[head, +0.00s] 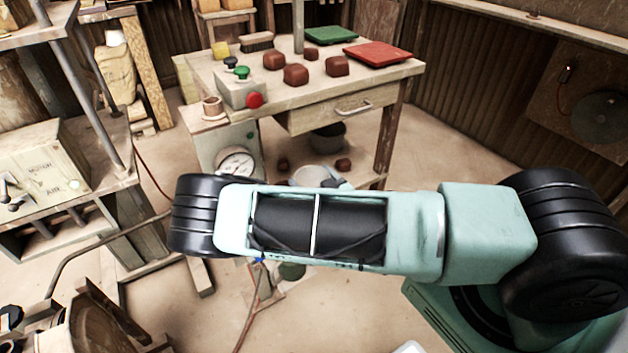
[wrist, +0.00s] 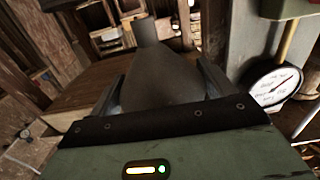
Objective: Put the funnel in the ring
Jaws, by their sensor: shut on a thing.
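A dark grey funnel (wrist: 158,82) fills the middle of the wrist view, with its narrow spout (wrist: 147,32) pointing away from me. My gripper (wrist: 163,72) is shut on the funnel, one finger on each side of its cone. In the head view my arm covers the gripper and most or all of the funnel. A small tan, ring-like piece (head: 213,107) sits on the ledge at the left end of the table in the head view; I cannot tell whether it is the ring.
The wooden table (head: 290,97) holds several red-brown lumps, a green tray (head: 331,35), a red tray (head: 378,53) and a control box (head: 242,92). A round gauge (head: 237,164) is below; it also shows in the wrist view (wrist: 272,85). A shelf unit (head: 62,190) stands left.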

